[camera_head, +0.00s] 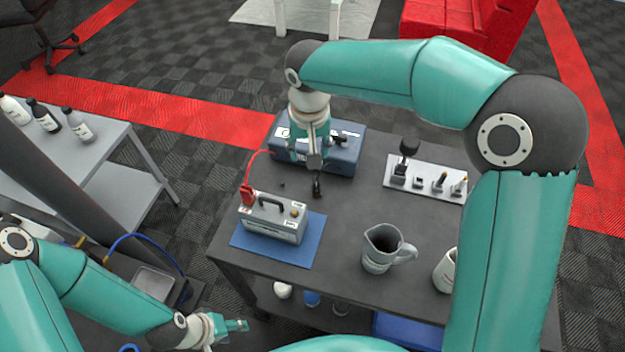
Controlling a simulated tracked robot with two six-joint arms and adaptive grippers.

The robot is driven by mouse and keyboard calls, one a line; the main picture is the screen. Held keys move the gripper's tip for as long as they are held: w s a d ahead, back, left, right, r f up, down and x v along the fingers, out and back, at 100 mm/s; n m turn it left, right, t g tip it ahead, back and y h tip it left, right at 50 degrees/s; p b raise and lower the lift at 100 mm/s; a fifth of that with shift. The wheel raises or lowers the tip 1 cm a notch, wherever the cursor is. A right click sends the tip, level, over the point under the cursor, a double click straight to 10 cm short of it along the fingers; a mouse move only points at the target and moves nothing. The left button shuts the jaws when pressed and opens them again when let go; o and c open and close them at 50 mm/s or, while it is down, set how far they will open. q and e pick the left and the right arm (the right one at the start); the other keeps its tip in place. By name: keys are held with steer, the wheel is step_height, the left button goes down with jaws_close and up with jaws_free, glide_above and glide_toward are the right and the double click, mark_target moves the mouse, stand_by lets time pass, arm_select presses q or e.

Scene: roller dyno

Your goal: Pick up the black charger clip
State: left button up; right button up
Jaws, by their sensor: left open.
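The black charger clip (317,187) lies on the dark table, to the right of the charger (272,222), a light box with a black handle. A red clip (247,195) with a red cable is at the charger's left end. My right gripper (312,165) points down just above and behind the black clip, in front of the blue case. I see a small gap at most between it and the clip; contact cannot be told, nor how its fingers stand. My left gripper (240,325) is open and empty at the lower left, off the table's front-left edge.
The charger stands on a blue mat (305,252). A blue case (345,152) is at the back of the table (345,220). A grey jug (380,250), a white mug (444,272) and a panel with levers (425,178) are to the right. The table between clip and jug is clear.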

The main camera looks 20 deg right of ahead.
mark_target(316, 179)
steer(key=f, duration=0.3)
steer(key=d+f, duration=0.1)
steer(key=f, duration=0.2)
steer(key=d+f+p, duration=0.1)
steer(key=f, duration=0.2)
steer(key=shift+w+f, duration=0.1)
steer(key=shift+w, duration=0.05)
steer(key=shift+f, duration=0.2)
steer(key=shift+a+f+p, duration=0.1)
steer(key=shift+f+p, duration=0.2)
steer(key=shift+f, duration=0.1)
steer(key=f, duration=0.2)
steer(key=w+f+p, duration=0.1)
steer(key=f, duration=0.1)
steer(key=shift+f, duration=0.2)
jaws_close()
